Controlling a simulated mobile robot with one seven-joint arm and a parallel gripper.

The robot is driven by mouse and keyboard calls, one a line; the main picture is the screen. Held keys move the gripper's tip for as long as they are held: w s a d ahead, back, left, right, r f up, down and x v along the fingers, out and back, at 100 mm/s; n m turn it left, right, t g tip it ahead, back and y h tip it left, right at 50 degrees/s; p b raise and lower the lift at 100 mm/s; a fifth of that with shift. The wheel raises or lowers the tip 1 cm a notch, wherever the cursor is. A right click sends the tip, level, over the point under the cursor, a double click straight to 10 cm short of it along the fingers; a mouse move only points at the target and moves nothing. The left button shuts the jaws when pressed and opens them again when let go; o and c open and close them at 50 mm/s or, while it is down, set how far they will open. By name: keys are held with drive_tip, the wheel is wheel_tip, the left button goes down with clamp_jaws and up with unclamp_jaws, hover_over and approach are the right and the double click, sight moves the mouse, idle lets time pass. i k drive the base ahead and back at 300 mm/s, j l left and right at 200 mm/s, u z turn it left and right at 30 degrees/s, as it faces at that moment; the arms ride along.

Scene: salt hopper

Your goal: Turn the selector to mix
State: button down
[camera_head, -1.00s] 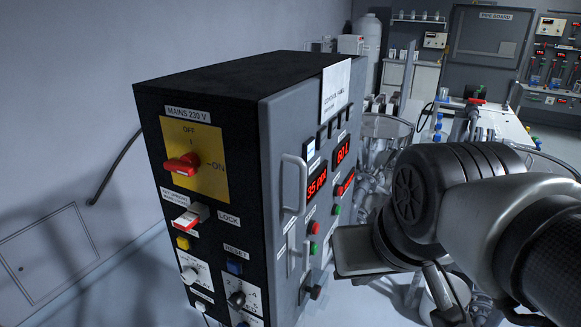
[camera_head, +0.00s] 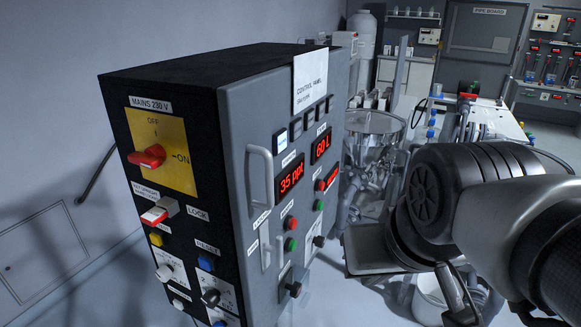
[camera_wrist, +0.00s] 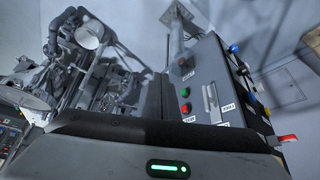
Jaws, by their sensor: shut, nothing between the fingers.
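The control cabinet (camera_head: 240,110) stands left of centre, with a grey front door and a black side. The wrist view shows the cabinet front (camera_wrist: 206,85) beyond my gripper.
The side has a red mains switch (camera_head: 147,156) on a yellow plate and a red-and-white lock switch (camera_head: 160,211). A door handle (camera_head: 259,180) juts from the front, near red displays (camera_head: 291,179). A clear hopper (camera_head: 374,135) and a white bucket (camera_head: 430,298) stand right.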

sight(318, 241)
drive_tip(key=j+z, duration=0.3)
drive_tip(key=i+l+z, duration=0.4)
drive_tip(key=z, duration=0.15)
